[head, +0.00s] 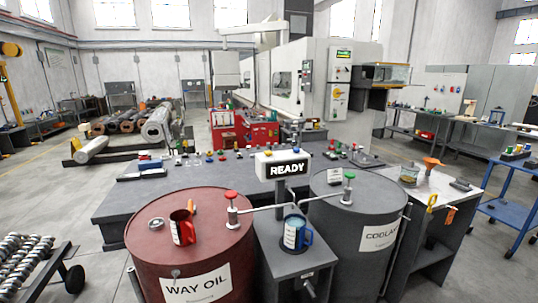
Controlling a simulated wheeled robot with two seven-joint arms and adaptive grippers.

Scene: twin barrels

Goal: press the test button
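A white display box (283,164) reading READY stands on a dark post between two barrels. I cannot make out which part is the test button; no label for one is readable. The red WAY OIL barrel (150,234) is at left, with a red-topped pump fitting (232,212) on its lid. The grey COOLANT barrel (345,240) is at right, with a green-topped pump fitting (348,189). Thin pipes lead from both fittings towards the post. Neither of my grippers is in view.
A red jug (183,229) stands on the red barrel. A blue-handled jug (294,236) stands on a grey stand between the barrels. Behind is a long dark table (122,206) with small parts. A bench (437,188) with an orange funnel stands at right. Open floor shows at left.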

